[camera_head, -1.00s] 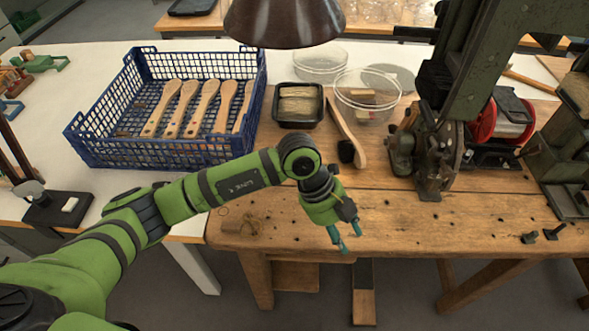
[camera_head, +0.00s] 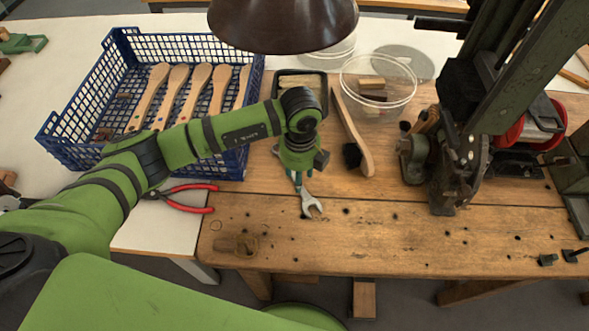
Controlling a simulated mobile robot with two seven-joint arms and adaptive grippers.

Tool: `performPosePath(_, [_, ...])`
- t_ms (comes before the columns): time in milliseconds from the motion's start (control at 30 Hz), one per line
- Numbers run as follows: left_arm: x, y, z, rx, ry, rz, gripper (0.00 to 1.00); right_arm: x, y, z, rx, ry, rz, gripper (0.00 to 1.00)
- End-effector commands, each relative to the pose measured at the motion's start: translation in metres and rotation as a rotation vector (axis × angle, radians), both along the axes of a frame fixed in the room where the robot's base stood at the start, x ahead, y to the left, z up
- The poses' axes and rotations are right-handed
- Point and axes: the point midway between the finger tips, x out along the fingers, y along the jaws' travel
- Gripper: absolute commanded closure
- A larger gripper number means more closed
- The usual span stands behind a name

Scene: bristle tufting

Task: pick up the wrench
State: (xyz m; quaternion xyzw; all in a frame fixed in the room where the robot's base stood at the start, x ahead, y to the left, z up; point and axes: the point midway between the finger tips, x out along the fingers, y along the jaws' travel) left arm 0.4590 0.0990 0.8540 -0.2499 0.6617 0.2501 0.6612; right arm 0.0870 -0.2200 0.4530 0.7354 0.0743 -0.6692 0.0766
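The wrench (camera_head: 311,205) is a small silver tool lying on the wooden bench; its open jaw points toward the front edge. Its other end is hidden by my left gripper (camera_head: 297,178). The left gripper points down over the wrench from the far side of the jaw, with teal fingers at or just above it. The wrist covers most of the fingers, so I cannot tell whether they are open or touching it. My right gripper is not in view.
Red-handled pliers (camera_head: 187,197) lie left of the wrench. A blue crate (camera_head: 80,98) of wooden handles stands behind my arm. A wooden-handled brush (camera_head: 356,135) and a dark machine (camera_head: 447,160) are to the right. The bench front is mostly clear.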

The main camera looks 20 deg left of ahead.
Motion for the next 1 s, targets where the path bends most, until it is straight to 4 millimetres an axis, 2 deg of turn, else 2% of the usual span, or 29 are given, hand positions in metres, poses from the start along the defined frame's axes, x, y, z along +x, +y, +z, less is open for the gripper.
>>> performPosePath(100, [-0.002, 0.000, -0.015, 0.002, 0.004, 0.000, 0.57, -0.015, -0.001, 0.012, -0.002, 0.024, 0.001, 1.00])
performPosePath(200, [-0.002, 0.000, -0.031, 0.001, 0.003, 0.002, 0.57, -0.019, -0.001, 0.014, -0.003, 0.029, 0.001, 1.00])
performPosePath(333, [-0.001, 0.000, -0.042, 0.001, -0.001, -0.001, 0.57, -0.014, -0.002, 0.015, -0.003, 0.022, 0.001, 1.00])
performPosePath(567, [-0.001, 0.000, -0.044, 0.000, -0.001, -0.001, 0.57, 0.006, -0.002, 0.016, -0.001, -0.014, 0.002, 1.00])
performPosePath(600, [-0.001, 0.000, -0.044, 0.000, -0.001, -0.001, 0.73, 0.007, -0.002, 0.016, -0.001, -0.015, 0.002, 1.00])
performPosePath(667, [-0.001, 0.000, -0.044, 0.000, -0.001, -0.001, 0.97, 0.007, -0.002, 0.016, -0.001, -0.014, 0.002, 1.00])
performPosePath(700, [-0.001, 0.000, -0.044, 0.000, -0.001, -0.001, 1.00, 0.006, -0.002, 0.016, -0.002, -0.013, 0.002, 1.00])
performPosePath(1000, [-0.001, 0.000, -0.043, -0.001, -0.002, -0.001, 1.00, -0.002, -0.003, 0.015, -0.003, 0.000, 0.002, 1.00])
